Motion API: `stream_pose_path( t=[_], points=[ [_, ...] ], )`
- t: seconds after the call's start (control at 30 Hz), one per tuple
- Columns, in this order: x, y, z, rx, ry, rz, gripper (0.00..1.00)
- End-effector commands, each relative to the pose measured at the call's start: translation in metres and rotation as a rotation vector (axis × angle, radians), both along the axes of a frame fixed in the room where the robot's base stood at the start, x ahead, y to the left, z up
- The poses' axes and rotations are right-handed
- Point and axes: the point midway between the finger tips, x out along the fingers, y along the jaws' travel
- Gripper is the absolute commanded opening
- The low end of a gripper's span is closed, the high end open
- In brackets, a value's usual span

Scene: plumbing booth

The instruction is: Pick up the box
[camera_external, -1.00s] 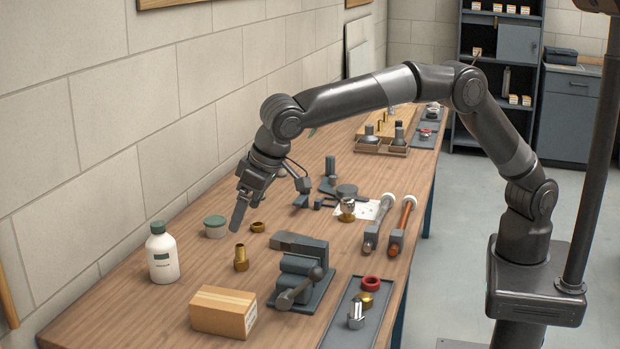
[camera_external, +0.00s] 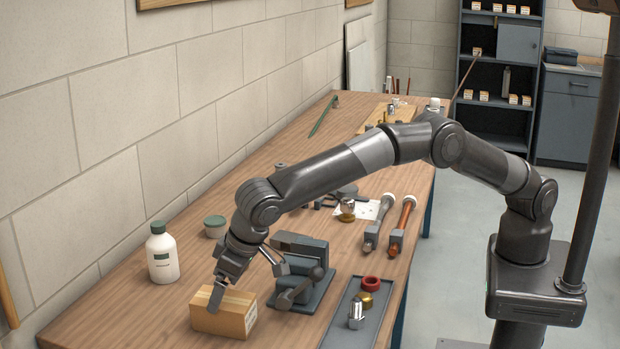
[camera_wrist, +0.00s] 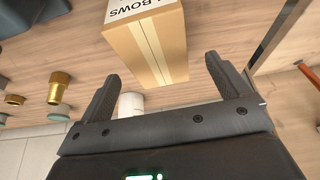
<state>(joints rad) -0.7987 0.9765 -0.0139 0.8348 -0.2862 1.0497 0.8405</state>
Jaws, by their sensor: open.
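The cardboard box (camera_external: 222,318) sits on the near end of the wooden bench, with a white label on its right end. In the wrist view the box (camera_wrist: 150,45) lies ahead of and between the two fingers, its label lettering partly showing "BOWS". My gripper (camera_external: 232,298) is just above and at the box, with one finger overlapping its front face in the external view. In the wrist view my gripper (camera_wrist: 160,85) has its fingers spread wide, with nothing between the tips. Whether a finger touches the box cannot be told.
A dark vise (camera_external: 303,270) stands close right of the box. A grey tray (camera_external: 345,322) with fittings lies at the right edge. Brass fittings (camera_wrist: 60,88) show in the wrist view.

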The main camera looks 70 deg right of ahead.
Motion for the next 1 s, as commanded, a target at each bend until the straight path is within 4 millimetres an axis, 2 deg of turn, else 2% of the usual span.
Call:
stream_pose_path(
  t=[0.3, 1.0],
  points=[
    [0.012, -0.002, -0.043, -0.001, 0.001, -0.001, 0.94],
    [0.012, -0.002, -0.049, -0.001, 0.001, 0.0, 0.94]
  ],
)
